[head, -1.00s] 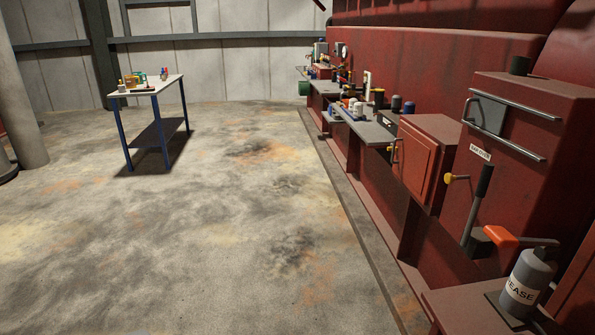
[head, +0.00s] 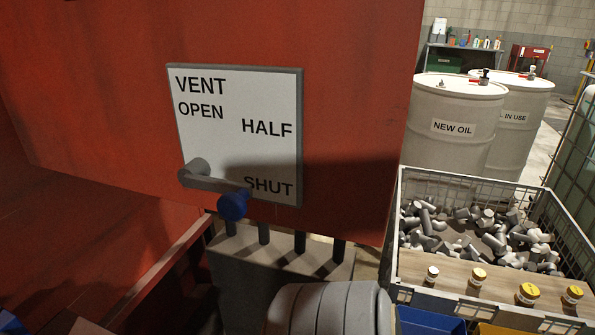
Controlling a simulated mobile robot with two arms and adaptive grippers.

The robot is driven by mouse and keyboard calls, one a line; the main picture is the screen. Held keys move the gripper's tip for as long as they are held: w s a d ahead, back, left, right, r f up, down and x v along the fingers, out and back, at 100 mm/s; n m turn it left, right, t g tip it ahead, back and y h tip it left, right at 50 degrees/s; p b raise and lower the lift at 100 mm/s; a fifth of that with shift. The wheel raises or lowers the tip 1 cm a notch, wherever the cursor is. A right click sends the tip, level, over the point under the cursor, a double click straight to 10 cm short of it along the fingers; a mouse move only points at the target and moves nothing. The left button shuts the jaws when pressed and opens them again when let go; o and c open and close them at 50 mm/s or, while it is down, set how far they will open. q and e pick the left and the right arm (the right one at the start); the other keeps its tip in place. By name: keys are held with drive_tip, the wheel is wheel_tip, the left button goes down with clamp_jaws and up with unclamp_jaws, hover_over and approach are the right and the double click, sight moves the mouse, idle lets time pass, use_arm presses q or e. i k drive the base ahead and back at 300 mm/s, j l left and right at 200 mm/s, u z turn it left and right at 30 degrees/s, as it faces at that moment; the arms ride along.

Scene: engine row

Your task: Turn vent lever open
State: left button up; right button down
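The vent lever (head: 215,183) is a grey arm on the lower left of a white plate (head: 238,110) in the head view. Its pivot is at the plate's left edge, and a blue knob (head: 233,205) is at its free end. The arm points right and slightly down, with the knob just left of and below the word SHUT. The plate also reads VENT, OPEN at upper left and HALF at right. It is fixed to a red panel. Neither of my grippers is in view, and nothing touches the lever.
White drums (head: 455,128) marked NEW OIL and IN USE stand behind. A grey rounded shape fills the bottom middle. A red ledge (head: 165,268) runs below the panel.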

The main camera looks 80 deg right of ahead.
sight(232, 206)
drive_tip(key=k+z, duration=0.1)
drive_tip(key=z, duration=1.6)
